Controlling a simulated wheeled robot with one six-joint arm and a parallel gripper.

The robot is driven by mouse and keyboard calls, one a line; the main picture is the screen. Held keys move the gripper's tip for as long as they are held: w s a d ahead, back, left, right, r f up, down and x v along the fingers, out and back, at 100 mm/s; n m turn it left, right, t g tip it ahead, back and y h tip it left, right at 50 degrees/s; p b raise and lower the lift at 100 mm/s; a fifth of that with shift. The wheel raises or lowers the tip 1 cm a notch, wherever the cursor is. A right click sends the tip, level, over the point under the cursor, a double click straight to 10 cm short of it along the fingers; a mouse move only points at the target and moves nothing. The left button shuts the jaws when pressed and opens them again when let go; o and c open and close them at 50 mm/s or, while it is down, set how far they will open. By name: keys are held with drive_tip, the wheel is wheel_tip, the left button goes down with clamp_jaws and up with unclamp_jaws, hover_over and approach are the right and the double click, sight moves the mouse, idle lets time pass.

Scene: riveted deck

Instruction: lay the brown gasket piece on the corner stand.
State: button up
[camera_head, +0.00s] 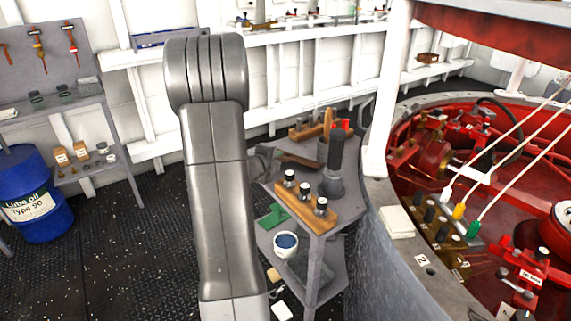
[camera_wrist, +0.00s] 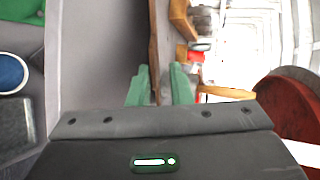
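The brown gasket piece (camera_head: 300,160) shows as a flat brown strip at the end of my gripper (camera_head: 275,157), over the back left of the corner stand's top. In the wrist view the gasket piece (camera_wrist: 154,45) is seen nearly edge-on, running up between the green fingertips of my gripper (camera_wrist: 159,84). The gripper appears shut on it. The corner stand (camera_head: 318,243) is a grey tiered stand beside the curved wall. I cannot tell whether the gasket piece touches its top. My arm hides part of the stand's left side.
On the stand's top are a wooden block (camera_head: 305,207) with several dark-capped bottles, a grey container (camera_head: 333,180) with a dark cylinder, and a wooden rack (camera_head: 308,131) behind. The shelf below holds a blue-filled cup (camera_head: 286,243) and a green piece (camera_head: 273,216). A red machinery pit lies right.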

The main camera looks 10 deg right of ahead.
drive_tip(key=shift+s+r, duration=0.1)
drive_tip(key=p+v, duration=0.1)
drive_tip(key=v, duration=0.6)
drive_tip(key=shift+s+a, duration=0.25)
drive_tip(key=shift+s, duration=0.05)
drive_tip(key=shift+r, duration=0.15)
wheel_tip(320, 180, up, 7)
drive_tip(key=s+a+p, duration=0.2)
drive_tip(key=p, duration=0.4)
drive_tip(key=shift+d, duration=0.1)
